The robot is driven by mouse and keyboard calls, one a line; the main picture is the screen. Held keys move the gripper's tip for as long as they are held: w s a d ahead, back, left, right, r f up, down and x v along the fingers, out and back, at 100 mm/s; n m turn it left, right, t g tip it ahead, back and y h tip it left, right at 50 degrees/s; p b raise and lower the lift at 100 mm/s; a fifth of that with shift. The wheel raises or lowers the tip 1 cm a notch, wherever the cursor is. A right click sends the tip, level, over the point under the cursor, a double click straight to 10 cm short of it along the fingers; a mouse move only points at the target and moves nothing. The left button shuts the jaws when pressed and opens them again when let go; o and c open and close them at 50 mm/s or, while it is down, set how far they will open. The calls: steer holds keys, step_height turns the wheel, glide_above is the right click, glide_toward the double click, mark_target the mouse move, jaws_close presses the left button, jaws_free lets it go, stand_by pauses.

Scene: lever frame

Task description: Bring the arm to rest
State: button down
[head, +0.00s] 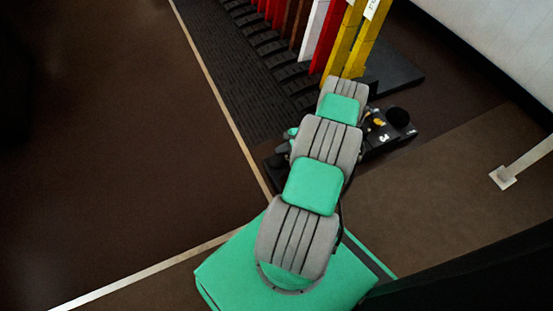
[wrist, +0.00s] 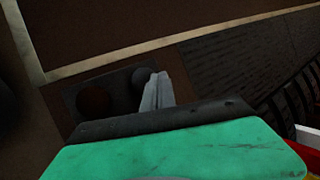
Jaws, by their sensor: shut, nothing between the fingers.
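My gripper (wrist: 158,88) shows in the wrist view as two pale grey fingers close together, shut and empty. It points over the floor and a dark plate. In the head view my green and grey arm reaches up the middle toward the lever frame, and I cannot make out the fingers there. Part of the dark gear around the arm's far end is hidden by the arm.
Yellow levers (head: 348,42), a red lever (head: 327,38) and a white lever (head: 312,30) stand upright close beyond the arm. A dark plate with round parts (wrist: 95,100) lies beyond the fingers. Brown floor (head: 120,150) is clear at left. A pale post base (head: 503,178) stands right.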

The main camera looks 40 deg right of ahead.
steer(key=shift+a+f, duration=0.15)
steer(key=shift+a, duration=0.1)
stand_by(0.3)
steer(key=w+a+r+n+g+p, duration=0.1)
steer(key=w+a+r+n+p, duration=0.35)
steer(key=r, duration=1.15)
steer(key=w+a+r+n+g+p, duration=0.1)
steer(key=a+r+n+p, duration=0.4)
steer(key=r, duration=1)
steer(key=w+a+r+n+g+p, duration=0.15)
steer(key=a+r+p, duration=0.35)
steer(key=r+p, duration=0.75)
steer(key=s+a+r+n+h+p, duration=0.1)
steer(key=s+a+r+n+p, duration=0.15)
steer(key=r, duration=0.55)
steer(key=s+a+r+n+p, duration=0.1)
steer(key=a+r, duration=0.3)
steer(key=r, duration=0.3)
steer(key=s+a+r+n+h+p, duration=0.15)
steer(key=a+r, duration=0.25)
steer(key=r, duration=0.4)
steer(key=s+a+r+n+p, duration=0.6)
steer(key=s+r+p, duration=0.3)
steer(key=r, duration=0.5)
steer(key=s+a, duration=0.1)
steer(key=s, duration=0.1)
steer(key=shift+s+a, duration=0.2)
steer(key=shift+s, duration=0.15)
